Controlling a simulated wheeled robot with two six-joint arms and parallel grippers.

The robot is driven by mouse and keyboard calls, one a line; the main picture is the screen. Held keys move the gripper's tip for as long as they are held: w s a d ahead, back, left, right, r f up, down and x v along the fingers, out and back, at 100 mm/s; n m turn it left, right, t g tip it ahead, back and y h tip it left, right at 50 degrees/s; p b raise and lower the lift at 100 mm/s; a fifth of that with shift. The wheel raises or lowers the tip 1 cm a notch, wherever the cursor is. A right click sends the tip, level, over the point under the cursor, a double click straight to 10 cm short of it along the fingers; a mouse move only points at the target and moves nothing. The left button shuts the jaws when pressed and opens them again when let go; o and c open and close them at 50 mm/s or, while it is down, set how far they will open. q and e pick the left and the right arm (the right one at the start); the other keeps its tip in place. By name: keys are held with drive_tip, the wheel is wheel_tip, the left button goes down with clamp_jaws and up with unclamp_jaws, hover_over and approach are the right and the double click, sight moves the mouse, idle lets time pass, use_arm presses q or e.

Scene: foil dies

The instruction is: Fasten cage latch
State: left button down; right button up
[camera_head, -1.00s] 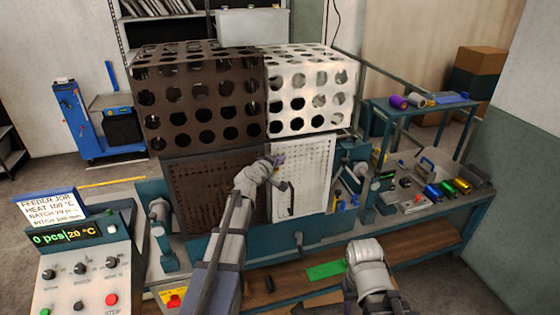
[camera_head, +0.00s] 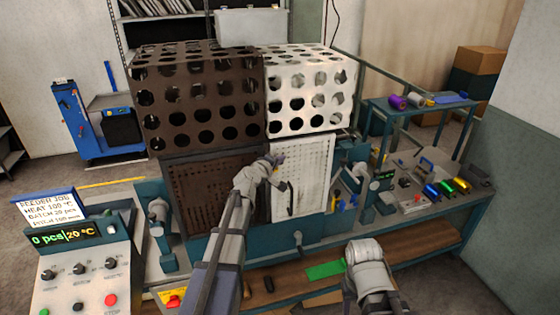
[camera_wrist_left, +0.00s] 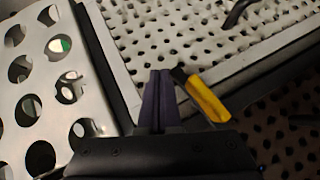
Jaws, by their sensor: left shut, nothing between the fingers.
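The cage has a brown half (camera_head: 200,70) and a white half (camera_head: 310,127), with a brown perforated door (camera_head: 215,185) and a white perforated door (camera_head: 318,170) below. The white door also shows in the left wrist view (camera_wrist_left: 170,35), with a dark curved handle (camera_wrist_left: 238,12). A yellow latch lever with a dark end (camera_wrist_left: 207,97) lies by the door's frame edge. My left gripper (camera_head: 279,160) is at the seam between the doors. Its dark fingers (camera_wrist_left: 158,85) are shut and empty, just left of the latch; contact cannot be told. My right gripper's fingers are out of view.
A control panel (camera_head: 85,275) stands at the front left. Small tools and coloured rolls (camera_head: 447,188) lie on the bench to the right. A low shelf with a green sheet (camera_head: 325,270) is below the machine. A side table (camera_head: 400,108) stands at the back right.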

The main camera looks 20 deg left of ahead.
use_arm(q)
drive_tip(key=shift+r, duration=0.1)
idle(0.6)
drive_tip(key=shift+r+p, duration=0.8)
drive_tip(key=shift+p, duration=0.1)
drive_tip(key=r+p, duration=0.1)
drive_tip(key=s+r+p, duration=0.1)
drive_tip(key=r+p, duration=0.1)
drive_tip(key=shift+a+r, duration=0.15)
drive_tip(key=shift+r, duration=0.1)
drive_tip(key=s+d+r+p, duration=0.2)
drive_tip(key=s+r+p, duration=0.3)
drive_tip(key=s+p, duration=0.1)
drive_tip(key=shift+d+r, duration=0.3)
drive_tip(key=shift+d, duration=0.1)
drive_tip(key=shift+w, duration=0.1)
